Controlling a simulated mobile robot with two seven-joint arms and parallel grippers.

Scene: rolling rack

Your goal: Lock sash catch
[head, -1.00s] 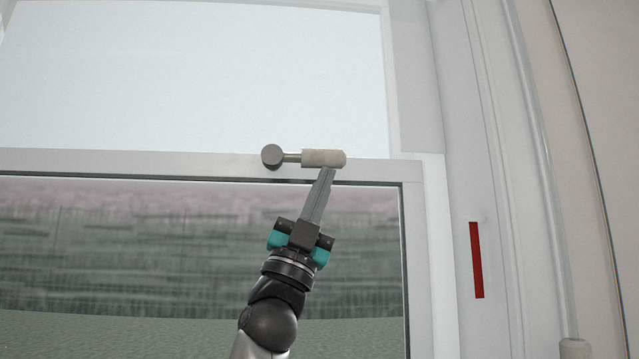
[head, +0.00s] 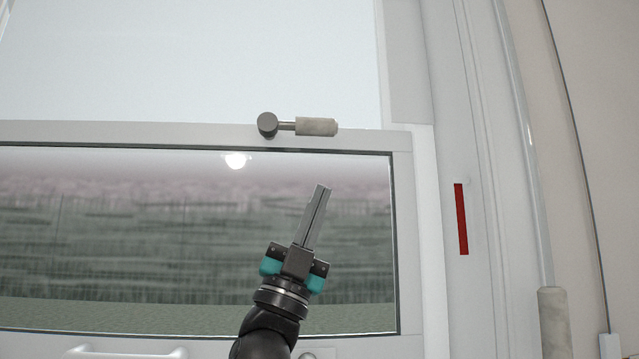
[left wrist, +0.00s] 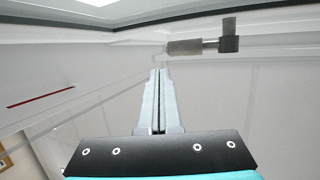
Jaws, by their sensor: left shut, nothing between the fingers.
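The sash catch (head: 316,127) sits on the top rail of the lower window sash. It has a round dark pivot at its left end and a pale, thick handle pointing right, lying level along the rail. It also shows in the left wrist view (left wrist: 186,47), up and to the right of the fingertips. My left gripper (head: 322,188) is shut and empty, below the catch handle and apart from it, in front of the glass. It also shows in the left wrist view (left wrist: 158,72). My right gripper is in neither view.
The window frame (head: 424,200) runs up on the right, with a red strip (head: 461,218) beside it. A vertical rod with a pale grip (head: 553,322) stands further right. A white handle (head: 125,352) shows at the bottom left. The glass has free room before it.

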